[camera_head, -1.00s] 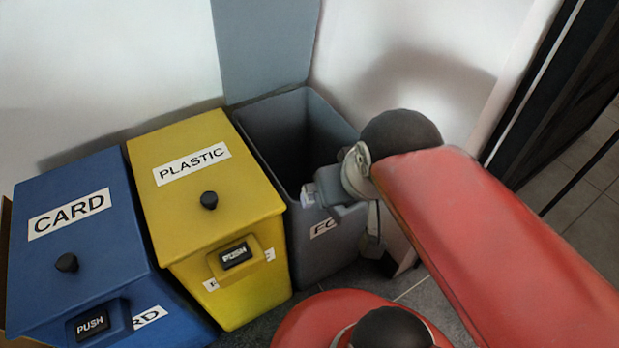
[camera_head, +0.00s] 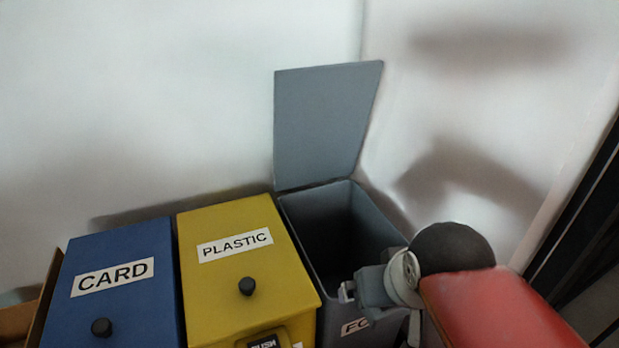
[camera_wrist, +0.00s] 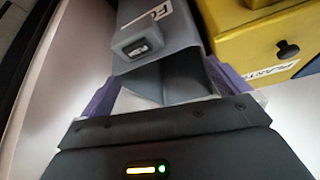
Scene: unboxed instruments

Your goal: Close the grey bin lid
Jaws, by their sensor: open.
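The grey bin (camera_head: 385,222) stands at the right end of the bin row, its dark inside showing. Its lid (camera_head: 325,125) stands upright at the back rim, wide open, near the wall. My gripper (camera_head: 346,292) is at the bin's front right, by the front rim, and hides part of the front and its label. In the wrist view, my open gripper's two purple fingers (camera_wrist: 163,80) are apart with nothing held between them. The grey bin's front, with a push button (camera_wrist: 138,47), shows beyond them. The lid cannot be made out there.
A yellow PLASTIC bin (camera_head: 245,275) stands closed just left of the grey bin, with a black knob on top. A closed blue CARD bin (camera_head: 125,308) is left of it. White walls (camera_head: 480,110) rise behind and to the right.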

